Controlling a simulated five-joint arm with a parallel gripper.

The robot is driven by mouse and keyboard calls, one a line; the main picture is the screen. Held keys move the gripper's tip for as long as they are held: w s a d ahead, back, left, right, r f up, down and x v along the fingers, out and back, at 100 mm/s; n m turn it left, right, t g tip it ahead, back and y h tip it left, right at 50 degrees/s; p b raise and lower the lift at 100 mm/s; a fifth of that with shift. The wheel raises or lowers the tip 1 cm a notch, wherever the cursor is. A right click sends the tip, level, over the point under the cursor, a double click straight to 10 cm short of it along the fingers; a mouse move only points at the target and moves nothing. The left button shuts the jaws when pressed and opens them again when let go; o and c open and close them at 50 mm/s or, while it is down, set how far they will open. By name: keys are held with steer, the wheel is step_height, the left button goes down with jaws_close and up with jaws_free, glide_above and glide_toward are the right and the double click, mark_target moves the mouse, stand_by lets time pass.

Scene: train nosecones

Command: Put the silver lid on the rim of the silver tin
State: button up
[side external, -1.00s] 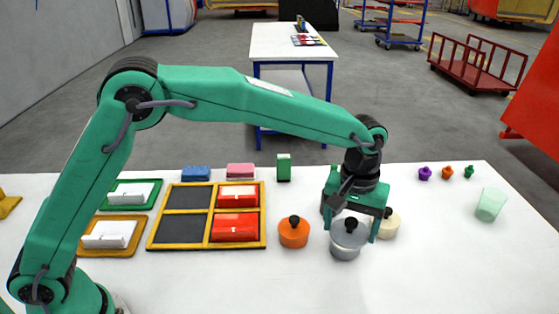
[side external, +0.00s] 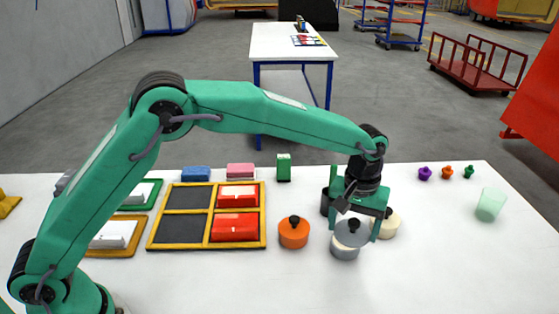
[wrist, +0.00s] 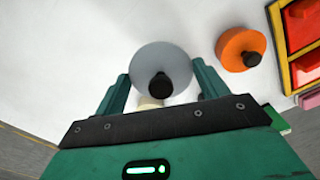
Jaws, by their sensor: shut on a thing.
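The silver lid (side external: 352,234) is a grey disc with a black knob. My gripper (side external: 356,228) is shut on it, one finger at each side. The silver tin (side external: 344,252) stands on the table just under the lid. The lid overlaps its top and sits a little to the right in the side view; I cannot tell whether they touch. In the wrist view the lid (wrist: 160,62) lies between the fingertips (wrist: 162,80) and hides the tin.
An orange lidded pot (side external: 294,233) stands left of the tin. A cream pot (side external: 390,224) is close on the right, and a dark pot (side external: 325,202) is behind. A yellow-framed tray (side external: 155,232) lies further left. The table's front right is clear.

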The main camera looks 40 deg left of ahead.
mark_target(348, 231)
steer(key=w+a+f, duration=0.2)
steer(key=w, duration=0.1)
steer(key=w+a+f, duration=0.1)
steer(key=shift+w, duration=0.15)
steer(key=shift+f, duration=0.15)
steer(key=shift+f, duration=1.9)
steer(key=shift+f, duration=0.15)
steer(key=o, duration=1)
steer(key=shift+c, duration=0.2)
step_height(348, 231, up, 12)
steer(key=shift+r, duration=0.2)
